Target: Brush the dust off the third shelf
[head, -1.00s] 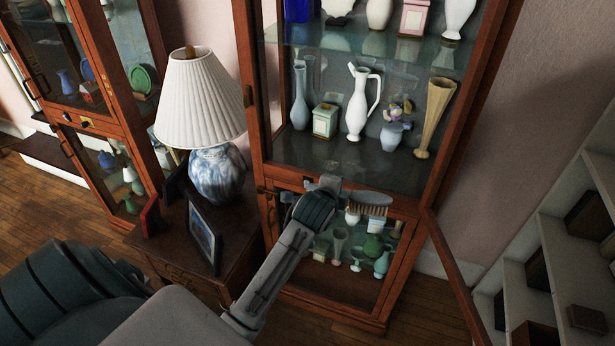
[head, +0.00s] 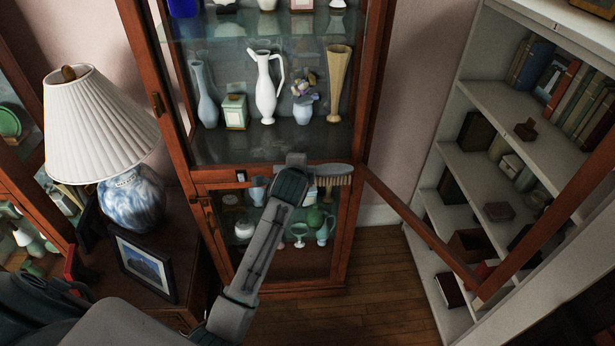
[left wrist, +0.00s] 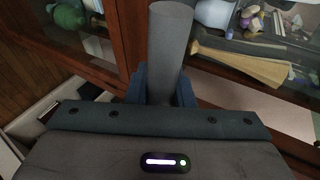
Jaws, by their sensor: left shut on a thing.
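My left gripper (head: 292,165) is shut on a brush (head: 334,170) with a grey back and tan bristles facing down. In the left wrist view a grey rod-like part of the brush (left wrist: 169,45) stands between the jaws. On that shelf stand a blue vase (head: 206,100), a small box (head: 235,112), a white ewer (head: 266,90), a flower vase (head: 303,105) and a tan flared vase (head: 338,80). Dust is hard to make out. My right gripper is out of view.
The open glass door (head: 420,230) swings out to the right, towards a white bookcase (head: 500,100). A lamp (head: 130,195) and a framed picture (head: 145,265) stand on a side table at left. The lower cabinet section (head: 280,265) holds more vessels behind its front.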

